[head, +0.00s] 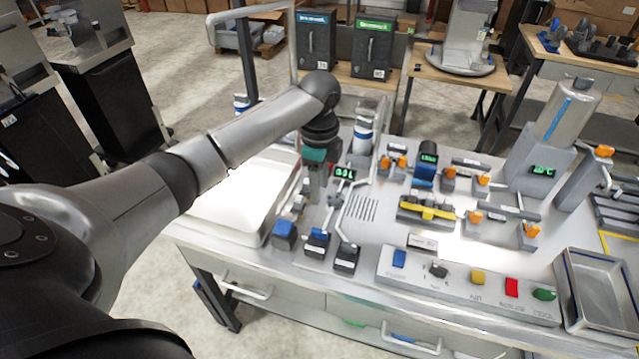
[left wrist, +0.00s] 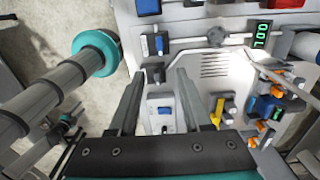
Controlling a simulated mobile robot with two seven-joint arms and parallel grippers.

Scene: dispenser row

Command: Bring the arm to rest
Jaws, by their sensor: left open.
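My left arm (head: 235,130) reaches in from the left over the workbench, with its wrist bent down. My left gripper (head: 312,200) hangs above the bench's left part, close to a small lit display (head: 344,172). In the left wrist view the two fingers (left wrist: 157,85) stand apart, with nothing held between them. Beyond them lie a light bench panel and small dark and blue switches. I cannot tell the exact height of the fingertips above the bench. My right gripper does not show.
A pale tray (head: 232,238) lies under the arm. Blue and black switch blocks (head: 346,258) stand just in front of the gripper. A button panel (head: 455,287), a metal tray (head: 598,295) and a tall grey dispenser (head: 540,160) are to the right. Floor shows behind the arm.

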